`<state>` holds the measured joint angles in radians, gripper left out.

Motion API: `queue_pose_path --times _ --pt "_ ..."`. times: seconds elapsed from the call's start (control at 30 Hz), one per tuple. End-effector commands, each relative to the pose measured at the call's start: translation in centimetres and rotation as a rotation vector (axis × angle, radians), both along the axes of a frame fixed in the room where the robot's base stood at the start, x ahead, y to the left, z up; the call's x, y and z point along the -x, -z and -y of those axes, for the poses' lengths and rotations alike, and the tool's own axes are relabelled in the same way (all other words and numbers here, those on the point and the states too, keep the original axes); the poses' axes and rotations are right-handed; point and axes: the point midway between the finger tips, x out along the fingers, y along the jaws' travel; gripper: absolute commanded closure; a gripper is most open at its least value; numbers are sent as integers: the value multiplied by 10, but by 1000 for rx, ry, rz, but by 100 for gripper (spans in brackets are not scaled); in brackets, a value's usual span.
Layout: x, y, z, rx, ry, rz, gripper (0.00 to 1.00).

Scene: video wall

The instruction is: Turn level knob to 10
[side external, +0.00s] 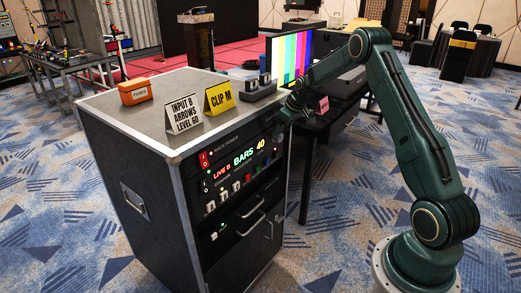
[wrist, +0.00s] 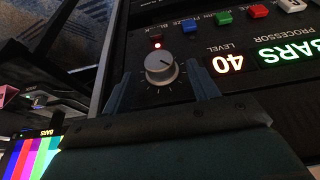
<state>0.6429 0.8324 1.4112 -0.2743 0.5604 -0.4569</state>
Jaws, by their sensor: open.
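The level knob (wrist: 161,68) is a round silver-grey dial with a dark pointer line. In the wrist view it sits upside down on the black processor panel (wrist: 210,50), beside a lit orange display (wrist: 226,64) that reads 40 above the word LEVEL. My gripper (wrist: 161,88) is open, with one finger on each side of the knob. I cannot tell whether the fingers touch it. In the side view my gripper (side external: 288,112) is at the rack's upper right front edge and hides the knob. The rack's display (side external: 261,143) also reads 40 there.
Colored buttons (wrist: 222,18) line the panel near the knob. A monitor (side external: 290,58) shows color bars.

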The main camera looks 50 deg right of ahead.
Motion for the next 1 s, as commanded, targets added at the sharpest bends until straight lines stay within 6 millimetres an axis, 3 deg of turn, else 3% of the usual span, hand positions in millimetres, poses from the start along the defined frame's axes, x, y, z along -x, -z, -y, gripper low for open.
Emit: queue_pose_path --times 0.23,0.6,0.63,0.83,1.0 --pt "-8 19 0 0 0 -1 41" --pt "-9 22 0 0 0 0 41" --pt "-9 22 0 0 0 0 43" --pt "-9 22 0 0 0 0 82" --pt "-10 22 0 1 -1 2 85"
